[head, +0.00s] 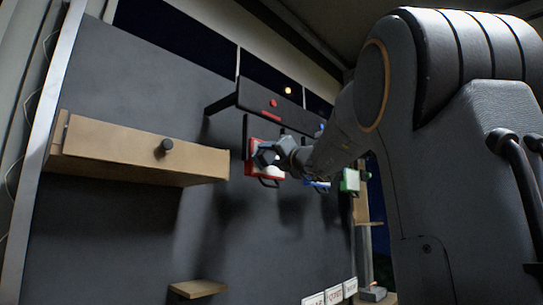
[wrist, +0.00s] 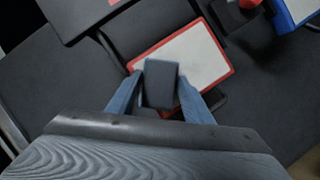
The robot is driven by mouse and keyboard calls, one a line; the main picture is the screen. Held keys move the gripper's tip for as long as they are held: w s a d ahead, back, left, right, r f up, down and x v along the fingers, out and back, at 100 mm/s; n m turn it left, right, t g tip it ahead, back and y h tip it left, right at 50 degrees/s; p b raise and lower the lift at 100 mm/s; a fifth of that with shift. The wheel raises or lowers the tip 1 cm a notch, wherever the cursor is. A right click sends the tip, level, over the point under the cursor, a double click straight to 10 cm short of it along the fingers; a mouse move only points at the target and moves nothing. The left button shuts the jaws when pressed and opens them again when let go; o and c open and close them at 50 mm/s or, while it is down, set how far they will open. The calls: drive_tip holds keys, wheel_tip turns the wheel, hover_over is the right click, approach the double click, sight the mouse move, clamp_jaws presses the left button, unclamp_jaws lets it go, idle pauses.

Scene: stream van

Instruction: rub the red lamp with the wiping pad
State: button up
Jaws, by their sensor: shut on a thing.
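The red lamp (head: 250,170) looks like a white panel with a red rim, mounted upright on the dark wall. In the wrist view the red lamp (wrist: 203,55) fills the upper middle. My gripper (head: 267,154) is in front of it in the head view. In the wrist view my gripper (wrist: 160,95) has its blue-grey fingers shut on a dark grey block, which I take for the wiping pad (wrist: 161,80). The pad overlaps the lamp's white face and lower left rim. I cannot tell whether they touch. The pad is hard to make out in the head view.
A blue-rimmed panel (head: 317,185) and a green-rimmed panel (head: 349,181) are right of the red lamp. A dark shelf (head: 255,98) juts out above it. A wooden drawer (head: 130,150) with a black knob is at left, and a small wooden ledge (head: 198,289) is below.

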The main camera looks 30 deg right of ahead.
sight(275, 157)
drive_tip(key=shift+w+a, duration=0.3)
drive_tip(key=shift+w, duration=0.4)
drive_tip(key=shift+d, duration=0.1)
drive_tip(key=shift+w+d+p, duration=0.3)
drive_tip(key=shift+d+p, duration=0.05)
drive_tip(key=shift+d, duration=0.5)
drive_tip(key=shift+w+d+p, duration=0.25)
drive_tip(key=shift+d+p, duration=0.05)
drive_tip(key=shift+d, duration=0.55)
drive_tip(key=w+d+p, duration=0.2)
drive_tip(key=d+p, duration=0.1)
drive_tip(key=d, duration=0.4)
drive_tip(key=shift+w, duration=0.35)
drive_tip(key=shift+a, duration=0.1)
drive_tip(key=shift+s+a+b, duration=0.6)
drive_tip(key=shift+a+b, duration=0.3)
drive_tip(key=shift+a, duration=0.85)
drive_tip(key=shift+s+a+b, duration=0.6)
drive_tip(key=shift+a+b, duration=0.25)
drive_tip(key=shift+a, duration=0.85)
drive_tip(key=shift+s+a+b, duration=0.6)
drive_tip(key=shift+a+b, duration=0.3)
drive_tip(key=shift+a, duration=0.85)
